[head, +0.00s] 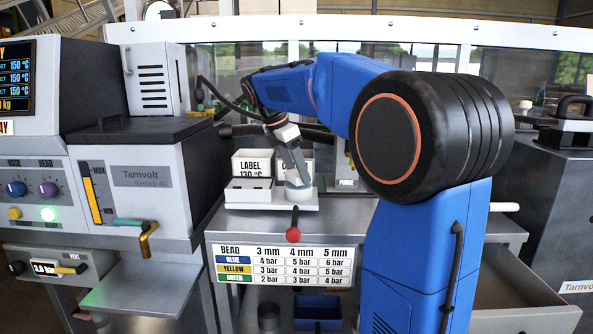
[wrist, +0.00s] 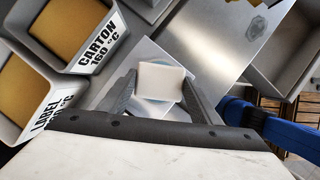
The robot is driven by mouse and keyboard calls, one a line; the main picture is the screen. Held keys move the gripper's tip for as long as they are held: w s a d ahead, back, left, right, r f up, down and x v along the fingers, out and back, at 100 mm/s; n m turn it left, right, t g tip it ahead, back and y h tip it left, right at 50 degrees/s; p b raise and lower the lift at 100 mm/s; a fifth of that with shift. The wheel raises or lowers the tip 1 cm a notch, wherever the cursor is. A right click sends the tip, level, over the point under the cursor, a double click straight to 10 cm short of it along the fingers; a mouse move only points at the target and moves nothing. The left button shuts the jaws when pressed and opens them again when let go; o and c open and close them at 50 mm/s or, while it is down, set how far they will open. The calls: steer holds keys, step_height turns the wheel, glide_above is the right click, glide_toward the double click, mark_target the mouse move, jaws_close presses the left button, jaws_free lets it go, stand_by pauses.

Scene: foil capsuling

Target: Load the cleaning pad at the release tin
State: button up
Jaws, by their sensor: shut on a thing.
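My gripper (wrist: 160,98) is shut on a small white block-like pad (wrist: 160,82), the cleaning pad, held between its two grey fingers. Directly below the pad in the wrist view is a round pale-blue and white thing, apparently the release tin (wrist: 162,110), largely covered by the pad and fingers. In the head view the tin (head: 299,193) stands at the right end of a white tray, and my gripper (head: 298,180) points down over it. The pad is hard to make out there. I cannot tell whether the pad touches the tin.
Bins marked LABEL (head: 252,163) and CARTON (wrist: 92,45) stand behind the tray, beside my gripper. A red-knobbed lever (head: 293,235) sticks out at the bench front. The Tarnvolt machine (head: 148,180) stands left. An open drawer (head: 525,295) is at lower right.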

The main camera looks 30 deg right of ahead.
mark_target(297, 172)
steer(key=shift+f, duration=0.55)
stand_by(1.6)
steer(key=shift+r, duration=3.5)
steer(key=shift+s, duration=0.1)
